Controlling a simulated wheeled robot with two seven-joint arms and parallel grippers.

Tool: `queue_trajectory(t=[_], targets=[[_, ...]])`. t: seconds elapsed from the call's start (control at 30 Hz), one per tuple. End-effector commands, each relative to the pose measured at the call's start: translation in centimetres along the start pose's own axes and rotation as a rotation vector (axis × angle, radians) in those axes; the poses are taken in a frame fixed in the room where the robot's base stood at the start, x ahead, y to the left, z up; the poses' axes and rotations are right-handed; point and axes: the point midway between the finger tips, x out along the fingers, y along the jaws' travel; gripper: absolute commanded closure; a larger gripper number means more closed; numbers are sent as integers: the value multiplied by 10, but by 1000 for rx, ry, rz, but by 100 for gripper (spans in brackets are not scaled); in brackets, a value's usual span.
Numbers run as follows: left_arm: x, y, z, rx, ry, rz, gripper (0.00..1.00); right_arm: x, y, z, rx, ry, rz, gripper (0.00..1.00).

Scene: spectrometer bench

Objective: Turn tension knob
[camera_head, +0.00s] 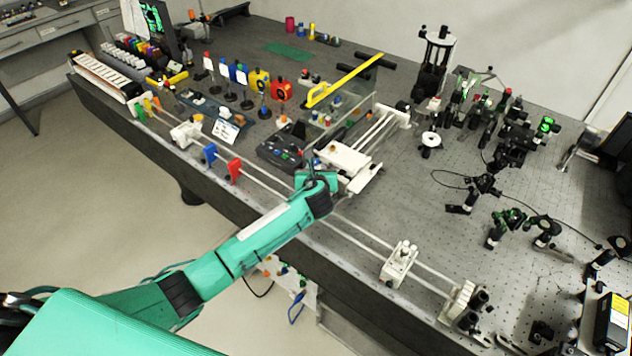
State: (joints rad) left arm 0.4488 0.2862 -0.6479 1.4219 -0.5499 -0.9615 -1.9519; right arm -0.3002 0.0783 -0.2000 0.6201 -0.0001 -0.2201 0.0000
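My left arm reaches in from the lower left, and its gripper (316,181) is over the front rail, close to the white carriage. The wrist hides the fingertips, so I cannot tell whether it is open or shut. The white two-rod rail (352,234) runs along the table's front edge. Its right end block (462,300) carries dark round knobs (479,298). I cannot tell for certain which part is the tension knob. The white carriage (344,158) lies just beyond the gripper. My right gripper is out of view.
A blue clip (209,153) and a red clip (234,169) stand on the rail left of my gripper. A white block (399,262) sits on it to the right. A yellow handle (343,81) rises behind the carriage. Optical mounts (510,225) crowd the right.

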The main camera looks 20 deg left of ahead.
Motion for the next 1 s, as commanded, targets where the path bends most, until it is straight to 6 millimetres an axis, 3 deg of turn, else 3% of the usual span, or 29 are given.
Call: queue_trajectory(t=[0.5,0.7,1.0], targets=[[-83,0,-1,-1,-1,-1,73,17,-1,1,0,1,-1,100],[-97,0,0,0,0,0,73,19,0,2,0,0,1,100],[-99,0,0,0,1,1,73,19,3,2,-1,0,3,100]])
